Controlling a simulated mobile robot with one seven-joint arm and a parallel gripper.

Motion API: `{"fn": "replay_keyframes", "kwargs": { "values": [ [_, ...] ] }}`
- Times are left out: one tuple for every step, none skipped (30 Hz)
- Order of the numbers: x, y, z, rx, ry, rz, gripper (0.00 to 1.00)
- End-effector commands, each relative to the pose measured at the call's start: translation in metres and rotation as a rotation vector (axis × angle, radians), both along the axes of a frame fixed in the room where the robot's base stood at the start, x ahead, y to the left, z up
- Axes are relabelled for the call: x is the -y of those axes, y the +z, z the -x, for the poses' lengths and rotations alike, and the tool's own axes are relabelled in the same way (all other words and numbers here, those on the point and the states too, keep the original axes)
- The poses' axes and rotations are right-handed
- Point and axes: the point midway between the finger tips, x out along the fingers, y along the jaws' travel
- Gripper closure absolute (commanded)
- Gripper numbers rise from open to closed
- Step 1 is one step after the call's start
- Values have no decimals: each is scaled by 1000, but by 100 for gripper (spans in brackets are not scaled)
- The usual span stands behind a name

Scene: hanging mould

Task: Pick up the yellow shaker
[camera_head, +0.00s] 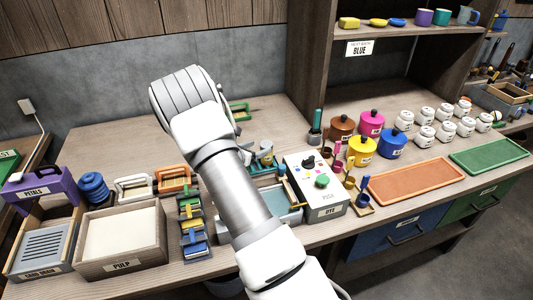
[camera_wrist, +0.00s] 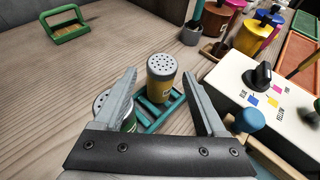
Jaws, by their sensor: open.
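The yellow shaker (camera_wrist: 161,82), with a grey perforated top, stands upright in a green rack (camera_wrist: 150,115) in the wrist view. My gripper (camera_wrist: 160,74) is open. Its two fingers show on either side of the shaker, apart from it, with nothing held between them. A second shaker (camera_wrist: 104,104), with a grey perforated top and a green part, sits to the left, partly hidden by the left finger.
A white dye box (camera_head: 315,184) with a black knob stands close on the right. A green-handled frame (camera_wrist: 66,25) lies at upper left in the wrist view. Coloured pots, including a yellow pot (camera_head: 361,151), stand behind. Bare bench lies beyond the shaker.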

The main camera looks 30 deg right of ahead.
Motion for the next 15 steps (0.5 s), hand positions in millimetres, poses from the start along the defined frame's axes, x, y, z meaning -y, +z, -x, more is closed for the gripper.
{"fn": "replay_keyframes", "kwargs": {
  "values": [
    [4, -2, -2, 0, -1, 0, 27],
    [6, -3, -3, -1, -1, -1, 27],
    [7, -4, -3, -1, -1, -1, 27],
    [9, -4, -4, -1, -1, -1, 27],
    [10, -5, -4, -1, -1, -1, 27],
    [13, -6, -5, 0, -1, 0, 27],
    [15, -8, -6, -1, -2, 0, 27],
    [19, -10, -7, -2, -1, 1, 27],
    [24, -14, -8, -2, -2, 1, 27],
    [28, -16, -10, -1, -3, 1, 27],
    [32, -19, -11, -1, -4, 1, 27],
    [37, -22, -13, -2, -2, 1, 27],
    [40, -23, -15, -1, -2, 0, 27],
    [43, -24, -17, -1, -2, 0, 27],
    [46, -26, -19, 0, -1, 0, 27]
  ]
}}
